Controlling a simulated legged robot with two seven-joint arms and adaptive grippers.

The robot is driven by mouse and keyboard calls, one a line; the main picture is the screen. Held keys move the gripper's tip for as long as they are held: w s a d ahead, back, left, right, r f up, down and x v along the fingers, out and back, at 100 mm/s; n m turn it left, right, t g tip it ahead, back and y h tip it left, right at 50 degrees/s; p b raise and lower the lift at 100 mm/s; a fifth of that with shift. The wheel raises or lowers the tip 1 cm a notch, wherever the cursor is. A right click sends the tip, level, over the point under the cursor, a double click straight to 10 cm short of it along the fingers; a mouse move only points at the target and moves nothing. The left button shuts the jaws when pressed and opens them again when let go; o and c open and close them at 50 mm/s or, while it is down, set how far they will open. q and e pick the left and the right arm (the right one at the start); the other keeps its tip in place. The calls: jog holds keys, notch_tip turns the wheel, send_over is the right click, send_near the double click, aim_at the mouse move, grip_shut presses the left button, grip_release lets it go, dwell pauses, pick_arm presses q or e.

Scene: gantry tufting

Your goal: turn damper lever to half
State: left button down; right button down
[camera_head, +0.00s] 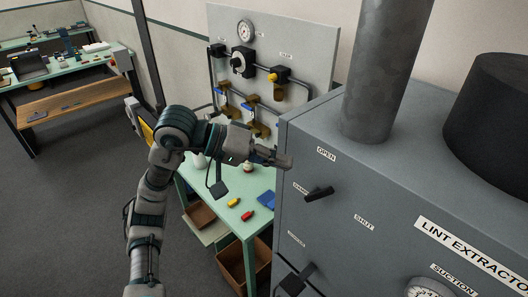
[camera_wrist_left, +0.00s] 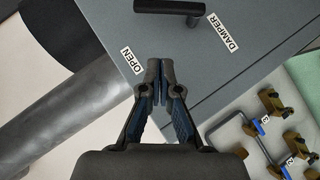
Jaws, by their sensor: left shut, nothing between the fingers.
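The black damper lever (camera_head: 319,193) sticks out from the front of the grey lint extractor cabinet (camera_head: 390,250). It sits between the OPEN label (camera_head: 326,154) above and the SHUT label (camera_head: 364,222) at lower right. I cannot tell its exact setting. My left gripper (camera_head: 284,161) is up and left of the lever, at the cabinet's edge near the OPEN label. In the left wrist view the fingertips (camera_wrist_left: 160,70) are together and empty. My right gripper is out of view.
A grey pipe (camera_head: 388,65) and a black cylinder (camera_head: 495,110) stand on the cabinet. Left of it, a green bench (camera_head: 225,205) carries small red, yellow and blue items below a valve panel (camera_head: 305,45). Another black fitting (camera_head: 294,282) sits lower on the cabinet.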

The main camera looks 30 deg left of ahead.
aim_at(322, 192)
pick_arm(q)
jog(key=d+f+p, duration=0.1)
jog(key=d+f, duration=0.2)
jog(key=d, duration=0.3)
jog(key=shift+w+d+f, duration=0.25)
jog(key=shift+w+f, duration=0.05)
jog(key=shift+f, duration=0.05)
jog(key=shift+a, duration=0.1)
